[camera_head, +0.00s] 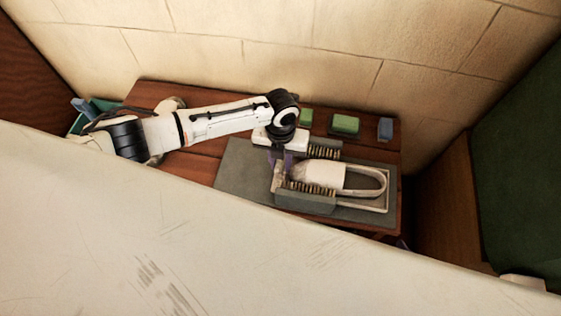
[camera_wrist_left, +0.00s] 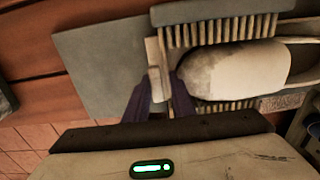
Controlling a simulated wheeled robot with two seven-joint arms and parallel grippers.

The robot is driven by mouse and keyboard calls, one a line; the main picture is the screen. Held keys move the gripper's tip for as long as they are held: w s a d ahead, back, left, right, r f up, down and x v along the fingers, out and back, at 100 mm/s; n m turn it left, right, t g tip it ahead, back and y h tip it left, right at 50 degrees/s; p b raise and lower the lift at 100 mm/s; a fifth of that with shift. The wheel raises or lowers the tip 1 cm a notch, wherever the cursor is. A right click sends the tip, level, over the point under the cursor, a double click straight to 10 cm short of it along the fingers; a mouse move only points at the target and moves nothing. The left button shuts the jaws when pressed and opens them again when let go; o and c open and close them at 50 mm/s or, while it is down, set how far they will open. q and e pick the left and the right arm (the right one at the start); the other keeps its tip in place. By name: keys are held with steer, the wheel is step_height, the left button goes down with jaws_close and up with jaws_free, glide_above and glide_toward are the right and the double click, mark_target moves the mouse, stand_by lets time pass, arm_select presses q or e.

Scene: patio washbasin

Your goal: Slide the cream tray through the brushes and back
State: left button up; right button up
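The cream tray (camera_head: 385,207) lies on a grey base plate on the wooden table. A cream, rounded piece with a loop (camera_head: 322,175) rests on it between two brushes; its near end looks grey and stained in the left wrist view (camera_wrist_left: 235,72). The far brush (camera_head: 323,153) and near brush (camera_head: 310,196) have grey backs and tan bristles. My left gripper (camera_head: 277,160) is at the tray's left end. In the left wrist view its dark purple fingers (camera_wrist_left: 161,98) stand on either side of the cream end handle (camera_wrist_left: 157,68), closed on it. My right gripper is out of view.
Green blocks (camera_head: 345,124) and a blue block (camera_head: 385,129) stand along the table's back edge. The grey plate (camera_head: 235,172) is bare left of the tray. A teal container (camera_head: 78,118) is at the far left. A stone wall (camera_head: 260,50) rises behind.

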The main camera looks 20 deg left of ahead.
arm_select(q)
step_height(320, 180, up, 10)
steer(key=shift+f+p, duration=0.25)
steer(key=shift+p, duration=0.8)
